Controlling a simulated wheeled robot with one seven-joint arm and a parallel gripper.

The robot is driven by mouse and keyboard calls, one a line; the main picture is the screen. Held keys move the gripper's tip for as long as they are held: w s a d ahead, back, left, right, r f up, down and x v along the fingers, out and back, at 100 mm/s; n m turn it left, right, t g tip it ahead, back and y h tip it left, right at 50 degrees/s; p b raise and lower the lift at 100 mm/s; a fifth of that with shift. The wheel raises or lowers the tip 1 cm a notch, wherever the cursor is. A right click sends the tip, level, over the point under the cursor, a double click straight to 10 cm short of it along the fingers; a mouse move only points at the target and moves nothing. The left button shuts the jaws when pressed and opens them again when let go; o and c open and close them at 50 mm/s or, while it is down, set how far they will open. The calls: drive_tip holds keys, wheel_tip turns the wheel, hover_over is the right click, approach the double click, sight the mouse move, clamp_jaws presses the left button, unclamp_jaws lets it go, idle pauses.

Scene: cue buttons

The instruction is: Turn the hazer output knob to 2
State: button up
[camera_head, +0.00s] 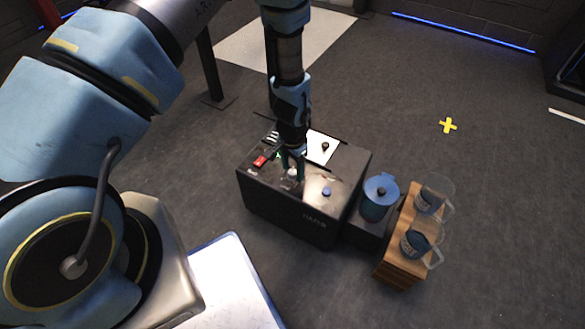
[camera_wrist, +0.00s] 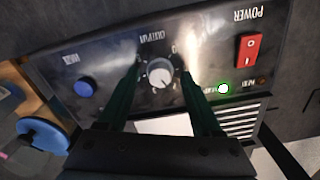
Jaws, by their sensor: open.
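The hazer (camera_head: 300,205) is a black box on the floor in the head view. Its output knob (camera_wrist: 160,74) is white and round, on the panel under the OUTPUT label, which reads upside down in the wrist view. It also shows in the head view as a pale spot (camera_head: 292,173). My gripper (camera_wrist: 160,70) is open and points down at the panel, with one dark green finger on each side of the knob. I cannot tell whether the fingers touch it. Numbers around the knob are partly hidden by the fingers, and its setting is not readable.
The panel also has a red power switch (camera_wrist: 250,48), a lit green lamp (camera_wrist: 223,88) and a blue button (camera_wrist: 85,88). A blue-lidded jug (camera_head: 379,198) and a wooden stand (camera_head: 400,270) with glass mugs stand right of the hazer. Floor farther right is clear.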

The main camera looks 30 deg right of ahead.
sight(292, 171)
wheel_tip(292, 171, up, 11)
drive_tip(key=p, duration=0.2)
drive_tip(key=shift+w, duration=0.1)
idle(0.5)
drive_tip(key=w+a+r+n, duration=0.6)
drive_tip(key=w+a+r, duration=0.4)
drive_tip(key=a+r, duration=0.35)
drive_tip(key=s+a+r+n+t, duration=0.15)
drive_tip(key=a+r+n, duration=0.35)
drive_tip(key=a, duration=0.6)
drive_tip(key=s+a+r+n, duration=0.2)
drive_tip(key=a+r+n, duration=0.1)
drive_tip(key=a+r, duration=0.55)
wheel_tip(292, 171, up, 25)
drive_tip(key=a+p, duration=0.2)
drive_tip(key=p, duration=2.3)
drive_tip(key=shift+f+n+p, duration=0.2)
drive_tip(key=shift+n+p, duration=0.1)
drive_tip(key=shift+p, duration=0.05)
